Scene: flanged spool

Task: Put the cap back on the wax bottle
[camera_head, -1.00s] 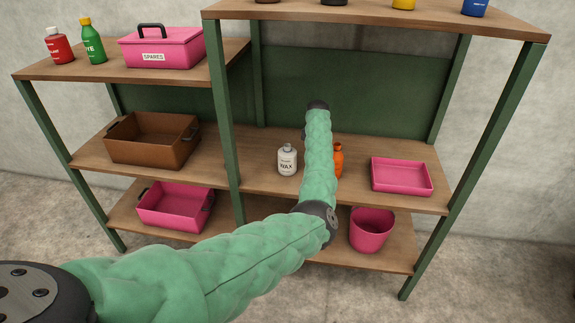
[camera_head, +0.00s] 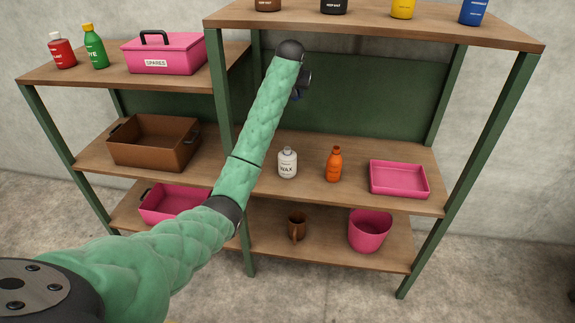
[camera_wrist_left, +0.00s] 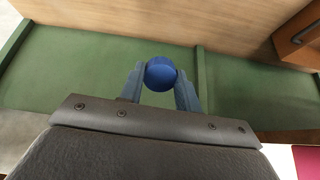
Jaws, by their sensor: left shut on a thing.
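The white wax bottle (camera_head: 287,163) stands upright on the middle shelf, its dark label lettering facing me. Its narrow top shows no blue cap. My left gripper (camera_wrist_left: 160,78) is shut on a round blue cap (camera_wrist_left: 160,73), seen between the two fingertips in the left wrist view. In the head view my left arm reaches up in front of the shelf's green back panel, with its wrist above the wax bottle. The fingers and cap are not clear there. My right gripper is not in view.
An orange bottle (camera_head: 334,165) and a pink tray (camera_head: 399,179) stand right of the wax bottle. A brown bin (camera_head: 152,142) is to the left, beyond a green post. A brown mug (camera_head: 297,226) and pink bucket (camera_head: 369,231) are below. Several bottles line the top shelf.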

